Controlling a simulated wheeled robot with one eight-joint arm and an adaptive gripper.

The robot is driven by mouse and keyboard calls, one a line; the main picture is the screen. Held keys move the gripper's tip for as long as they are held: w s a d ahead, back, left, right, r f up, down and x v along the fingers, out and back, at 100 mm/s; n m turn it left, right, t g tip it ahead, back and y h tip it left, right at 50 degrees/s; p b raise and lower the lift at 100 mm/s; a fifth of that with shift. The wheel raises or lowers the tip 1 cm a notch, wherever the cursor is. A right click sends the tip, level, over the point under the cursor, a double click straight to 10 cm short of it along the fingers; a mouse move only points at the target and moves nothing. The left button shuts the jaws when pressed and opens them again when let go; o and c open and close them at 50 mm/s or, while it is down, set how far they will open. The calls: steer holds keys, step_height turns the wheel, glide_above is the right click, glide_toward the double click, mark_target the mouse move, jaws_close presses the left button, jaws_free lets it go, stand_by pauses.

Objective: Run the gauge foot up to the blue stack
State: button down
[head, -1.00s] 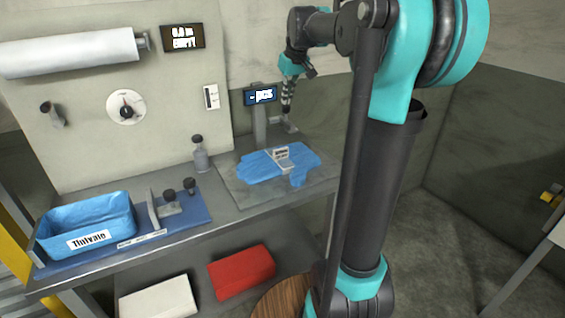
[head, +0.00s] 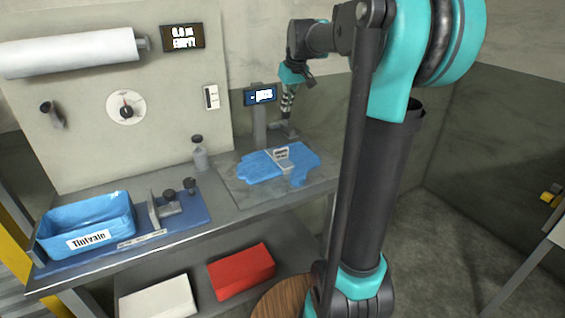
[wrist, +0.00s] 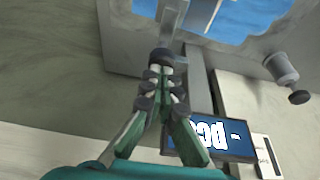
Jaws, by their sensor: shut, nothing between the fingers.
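The blue stack (head: 254,168) lies flat and glove-shaped on a grey plate (head: 235,196) at the right of the bench. It also shows at the top of the wrist view (wrist: 240,22). A gauge with a dark "- pcs" display (head: 261,95) stands on a grey post (head: 260,127) behind it. A small grey metal piece (wrist: 172,20), apparently the gauge foot, lies beyond my fingertips, near the stack's back edge. My gripper (head: 287,118) is shut and empty, pointing down behind the stack. Its tips (wrist: 163,62) are close to the metal piece; contact cannot be told.
A pale labelled bracket (head: 281,154) stands on the stack. A bottle (head: 199,153) is left of the plate. Red (head: 241,271) and white (head: 158,298) boxes sit below.

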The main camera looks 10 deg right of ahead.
mark_target(287, 118)
steer(key=shift+f, duration=3)
